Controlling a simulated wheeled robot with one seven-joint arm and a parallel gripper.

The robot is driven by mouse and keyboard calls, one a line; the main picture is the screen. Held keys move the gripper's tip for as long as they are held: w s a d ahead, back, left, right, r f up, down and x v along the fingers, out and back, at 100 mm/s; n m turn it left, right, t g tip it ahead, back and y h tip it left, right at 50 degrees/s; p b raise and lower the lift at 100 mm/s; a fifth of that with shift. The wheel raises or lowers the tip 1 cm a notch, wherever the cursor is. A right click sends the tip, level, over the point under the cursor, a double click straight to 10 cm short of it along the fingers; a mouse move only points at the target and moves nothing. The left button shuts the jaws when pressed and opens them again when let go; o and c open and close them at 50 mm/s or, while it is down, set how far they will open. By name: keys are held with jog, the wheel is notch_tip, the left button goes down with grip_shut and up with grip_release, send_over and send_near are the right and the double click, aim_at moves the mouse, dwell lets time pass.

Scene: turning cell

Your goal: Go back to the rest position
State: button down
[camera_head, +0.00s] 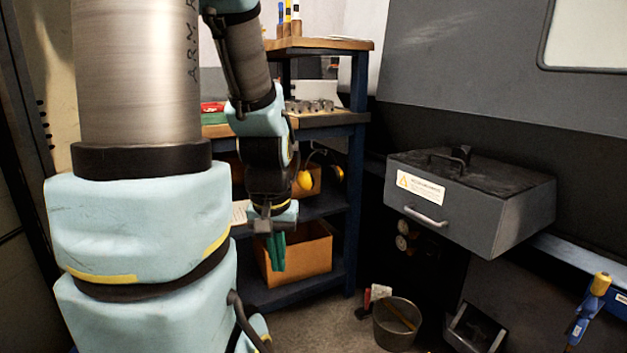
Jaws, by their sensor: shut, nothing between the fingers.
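My gripper (277,252) shows left of the picture's middle, at the end of my light blue arm, pointing down. Its green fingers are together with nothing between them. It hangs in front of the blue shelf rack (357,210), with a cardboard box (308,258) on the low shelf behind it. My large arm links fill the left of the picture and hide part of the rack.
A grey machine with a boxy drawer unit (480,205) stands at the right. A bucket (397,325) and a dark bin (476,330) stand on the floor below it. Small metal parts (312,106) lie on the rack's upper shelf. A yellow-topped tool (590,305) is at the lower right.

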notch_tip(320, 180, up, 19)
jog(key=p, duration=1.7)
jog(key=shift+r, duration=0.2)
